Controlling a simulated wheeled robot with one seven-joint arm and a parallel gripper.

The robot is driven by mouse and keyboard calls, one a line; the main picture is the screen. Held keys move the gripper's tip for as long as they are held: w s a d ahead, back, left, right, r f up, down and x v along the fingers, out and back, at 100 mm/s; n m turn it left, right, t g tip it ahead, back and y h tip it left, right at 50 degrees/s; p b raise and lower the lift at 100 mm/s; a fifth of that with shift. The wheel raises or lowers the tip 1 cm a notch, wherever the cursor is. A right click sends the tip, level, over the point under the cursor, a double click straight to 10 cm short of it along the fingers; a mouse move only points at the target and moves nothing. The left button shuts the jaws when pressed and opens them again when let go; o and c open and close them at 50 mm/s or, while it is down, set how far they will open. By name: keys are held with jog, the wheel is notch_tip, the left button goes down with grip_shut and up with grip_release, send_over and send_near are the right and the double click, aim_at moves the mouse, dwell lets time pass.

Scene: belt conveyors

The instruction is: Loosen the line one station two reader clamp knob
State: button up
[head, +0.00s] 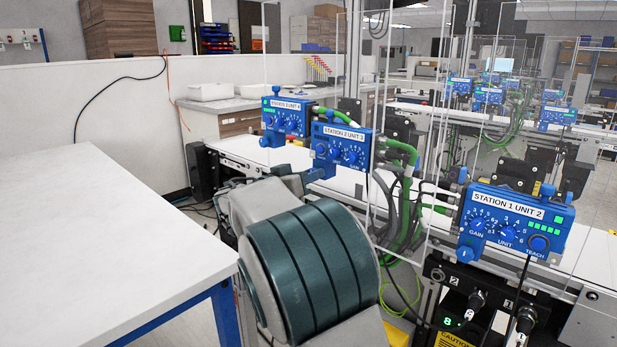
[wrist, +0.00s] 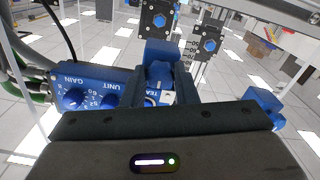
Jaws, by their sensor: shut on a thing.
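In the wrist view my gripper (wrist: 162,82) is shut on a blue clamp knob (wrist: 159,73), with one dark finger at each side of it. Beside it at left is a blue reader unit (wrist: 90,84) with GAIN and UNIT dials. Its TEACH label is partly behind a finger. In the head view the Station 2 Unit 3 reader (head: 342,147) and the Station 2 Unit 4 reader (head: 286,117) stand just beyond my arm. My arm hides most of the gripper there, so the held knob does not show clearly.
The Station 1 Unit 2 reader (head: 514,222) stands at right, by clear upright panels. Green cables (head: 405,200) hang between the readers. A white table (head: 105,235) fills the left, its top bare. In the wrist view black brackets with blue bolts (wrist: 158,20) rise beyond the knob.

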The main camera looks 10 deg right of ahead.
jog(key=shift+n+p, duration=1.35)
jog(key=shift+n, duration=8.35)
jog(key=o, duration=1)
